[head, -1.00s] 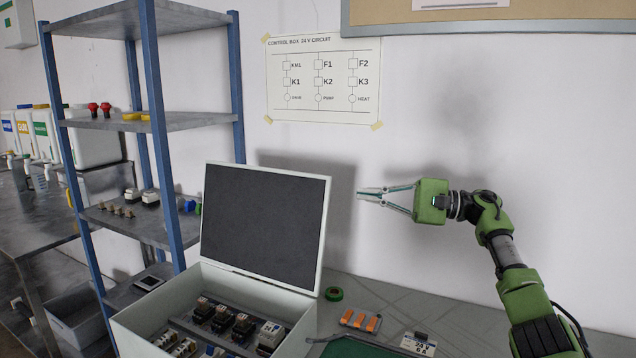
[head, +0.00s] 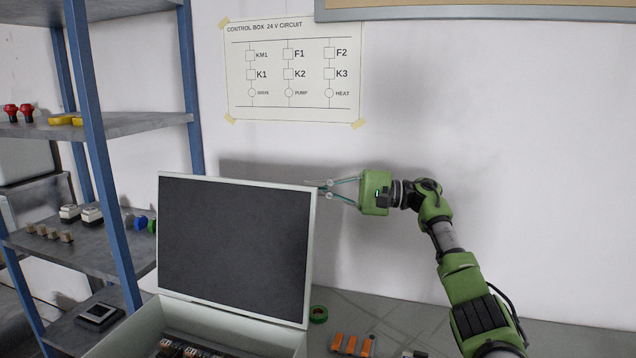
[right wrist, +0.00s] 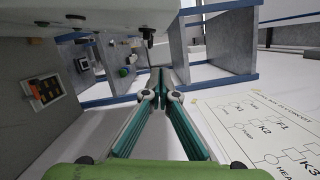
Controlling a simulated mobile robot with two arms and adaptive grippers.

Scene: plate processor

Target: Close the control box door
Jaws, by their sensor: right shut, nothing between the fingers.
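The control box (head: 240,330) stands on the bench at the bottom of the head view, with electrical parts inside. Its door (head: 235,245), a dark panel in a pale frame, is open and stands nearly upright at the back of the box. My right gripper (head: 322,187) is at the door's upper right corner, pointing left. Its fingertips overlap the door's edge in the picture; I cannot tell whether they touch it. In the right wrist view its fingers (right wrist: 155,85) are closed together with nothing between them. My left gripper is in neither view.
A blue-post shelf rack (head: 95,150) with small parts stands left of the box. A circuit chart (head: 292,72) is taped to the wall behind.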

